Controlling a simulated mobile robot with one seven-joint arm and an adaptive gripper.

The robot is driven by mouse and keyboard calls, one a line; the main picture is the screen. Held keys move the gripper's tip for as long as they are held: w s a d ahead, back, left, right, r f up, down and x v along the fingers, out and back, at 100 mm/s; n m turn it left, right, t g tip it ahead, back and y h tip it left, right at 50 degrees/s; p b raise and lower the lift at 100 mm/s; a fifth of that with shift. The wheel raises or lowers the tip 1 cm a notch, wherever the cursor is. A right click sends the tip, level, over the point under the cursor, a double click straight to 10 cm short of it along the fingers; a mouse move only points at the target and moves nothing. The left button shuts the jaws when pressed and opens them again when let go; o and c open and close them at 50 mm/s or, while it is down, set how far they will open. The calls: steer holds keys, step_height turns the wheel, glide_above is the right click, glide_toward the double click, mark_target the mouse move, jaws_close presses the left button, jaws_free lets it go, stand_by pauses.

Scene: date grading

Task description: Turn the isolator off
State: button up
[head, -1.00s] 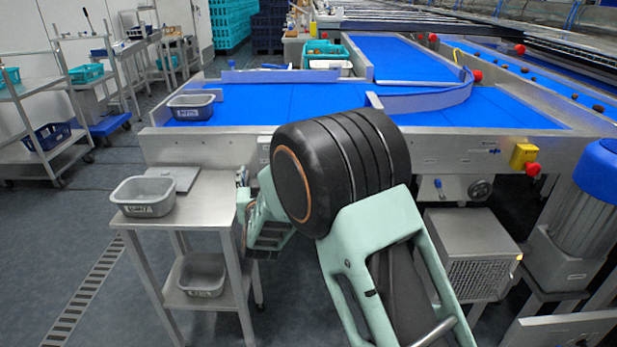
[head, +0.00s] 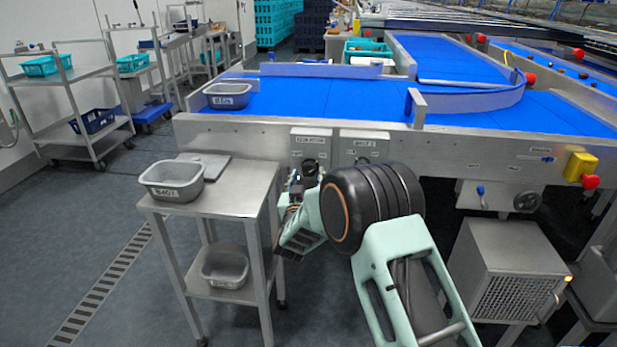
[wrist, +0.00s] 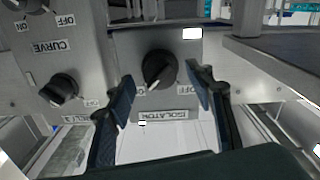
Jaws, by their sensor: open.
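The isolator switch is a black rotary knob (wrist: 158,68) on a grey box, with an upside-down ISOLATOR label (wrist: 160,115) in the wrist view. Its pale pointer mark slants to the lower left of that picture; the position markings are partly hidden by the fingers. My gripper (wrist: 161,77) is open, with one dark blue finger on each side of the knob and gaps between. I cannot tell how deep the fingertips reach. In the head view the isolator box (head: 311,142) is on the conveyor's front panel, with my gripper (head: 296,190) just below it.
In the head view, a steel stand (head: 262,185) with a grey tub (head: 172,190) is left of my gripper. A yellow box with a red button (head: 590,182) is far right.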

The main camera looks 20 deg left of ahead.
steer(key=shift+x, duration=0.8)
steer(key=shift+c, duration=0.2)
steer(key=c, duration=1.1)
